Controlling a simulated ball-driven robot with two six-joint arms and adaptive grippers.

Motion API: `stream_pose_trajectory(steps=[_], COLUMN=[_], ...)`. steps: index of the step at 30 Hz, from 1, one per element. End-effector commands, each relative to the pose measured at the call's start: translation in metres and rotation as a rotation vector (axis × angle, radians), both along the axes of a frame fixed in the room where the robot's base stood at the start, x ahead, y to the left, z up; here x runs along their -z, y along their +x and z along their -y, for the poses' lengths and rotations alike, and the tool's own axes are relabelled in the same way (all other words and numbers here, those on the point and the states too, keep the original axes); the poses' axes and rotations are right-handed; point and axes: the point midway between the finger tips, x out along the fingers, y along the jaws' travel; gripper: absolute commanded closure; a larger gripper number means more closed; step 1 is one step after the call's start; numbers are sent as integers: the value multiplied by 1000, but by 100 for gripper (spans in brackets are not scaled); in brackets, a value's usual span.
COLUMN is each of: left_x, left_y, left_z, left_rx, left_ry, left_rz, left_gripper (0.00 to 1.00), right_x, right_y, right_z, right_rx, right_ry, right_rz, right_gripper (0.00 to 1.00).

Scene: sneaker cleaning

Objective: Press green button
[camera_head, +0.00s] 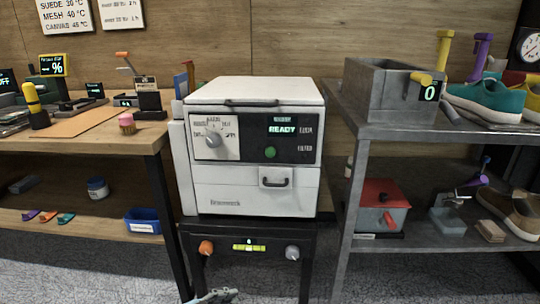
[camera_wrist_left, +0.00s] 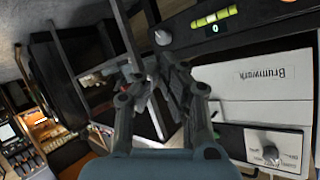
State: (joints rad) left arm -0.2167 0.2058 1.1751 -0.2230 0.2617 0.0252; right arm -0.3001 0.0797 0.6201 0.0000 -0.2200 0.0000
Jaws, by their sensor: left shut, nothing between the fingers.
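The green button (camera_head: 270,152) is on the dark control panel of the white machine (camera_head: 250,188), below a display reading READY. A large dial (camera_head: 213,139) is left of it on the same panel. The machine also shows sideways in the left wrist view (camera_wrist_left: 264,92), with its dial (camera_wrist_left: 268,152); the green button is not visible there. My left gripper (camera_head: 216,296) is at the bottom edge of the head view, well below and left of the button, in front of the stand. Its shut, empty fingers fill the middle of the left wrist view (camera_wrist_left: 167,78). My right gripper is not in view.
The machine sits on a black stand (camera_head: 250,234) with an orange knob, a level and a grey knob. A wooden bench (camera_head: 85,150) is at left. A grey shelf (camera_head: 420,128) with a bin (camera_head: 385,95) and shoes is at right. The space before the panel is clear.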

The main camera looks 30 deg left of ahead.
Motion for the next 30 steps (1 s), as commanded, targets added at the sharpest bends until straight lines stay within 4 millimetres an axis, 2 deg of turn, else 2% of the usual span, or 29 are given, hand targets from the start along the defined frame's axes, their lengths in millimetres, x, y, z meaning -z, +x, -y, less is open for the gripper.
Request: stream_pose_trajectory(steps=[1, 3, 9, 15, 18, 23, 30], left_x=[-22, -51, -138, -218, -245, -266, -269], left_y=[17, 36, 83, 113, 122, 132, 135], left_z=[0, 1, 9, 16, 17, 14, 13], left_rx=[22, 53, 143, 216, 237, 249, 248], left_ry=[11, 29, 80, 135, 157, 180, 182], left_rz=[57, 132, 342, 513, 565, 600, 605], left_gripper=[100, 100, 100, 100, 100, 100, 100], right_x=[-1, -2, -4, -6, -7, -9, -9], right_y=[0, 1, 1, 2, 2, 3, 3], right_z=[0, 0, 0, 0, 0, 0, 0], right_rx=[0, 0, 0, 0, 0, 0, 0], right_ry=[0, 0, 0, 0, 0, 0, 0], right_rz=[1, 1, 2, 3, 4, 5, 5], right_gripper=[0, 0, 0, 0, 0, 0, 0])
